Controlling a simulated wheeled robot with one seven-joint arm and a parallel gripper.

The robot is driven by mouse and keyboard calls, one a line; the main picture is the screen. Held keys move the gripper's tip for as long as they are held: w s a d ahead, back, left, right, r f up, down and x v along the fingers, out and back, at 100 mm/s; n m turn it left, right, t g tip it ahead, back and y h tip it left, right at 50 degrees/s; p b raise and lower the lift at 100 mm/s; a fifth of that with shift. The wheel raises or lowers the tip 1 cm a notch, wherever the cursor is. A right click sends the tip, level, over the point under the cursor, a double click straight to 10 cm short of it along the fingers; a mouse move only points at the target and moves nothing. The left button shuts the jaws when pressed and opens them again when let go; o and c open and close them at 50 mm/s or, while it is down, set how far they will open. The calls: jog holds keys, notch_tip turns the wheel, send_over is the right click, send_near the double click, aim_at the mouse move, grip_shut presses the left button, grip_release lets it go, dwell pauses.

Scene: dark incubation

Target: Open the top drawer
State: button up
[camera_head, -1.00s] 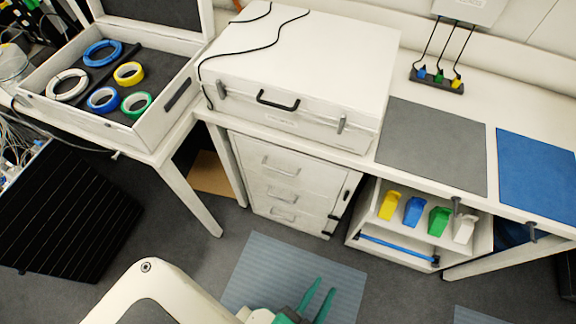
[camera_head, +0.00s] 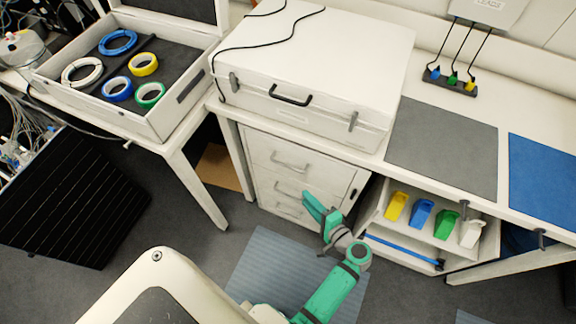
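The white drawer cabinet stands under the bench with its drawers stacked. The top drawer (camera_head: 268,155) is flush with the cabinet front and looks closed. Its pale bar handle (camera_head: 289,166) shows clear. The middle drawer handle (camera_head: 289,194) and the bottom drawer handle (camera_head: 288,211) are below it. My gripper (camera_head: 319,206), with green fingers, is in front of the lower right of the cabinet, below and right of the top handle. Its fingers are apart with nothing seen between them. It appears clear of the top handle; its exact distance from the cabinet front is hard to judge.
A white case (camera_head: 310,75) with a black handle sits on the bench above the drawers. An open shelf (camera_head: 375,230) with coloured scoops stands right of the cabinet. A table leg (camera_head: 197,190) is at left. Floor in front holds a blue-grey mat (camera_head: 262,265).

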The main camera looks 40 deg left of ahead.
aim_at(288, 166)
jog(key=w+a+r+n+g+y, duration=0.2)
jog(key=w+r+y, duration=0.1)
jog(key=r, duration=0.3)
jog(key=a, duration=0.7)
jog(key=w+a, duration=0.1)
jog(key=a, duration=0.2)
jog(key=shift+w+a+f, duration=0.1)
jog(key=shift+a+f, duration=0.2)
jog(key=shift+a, duration=0.05)
grip_shut()
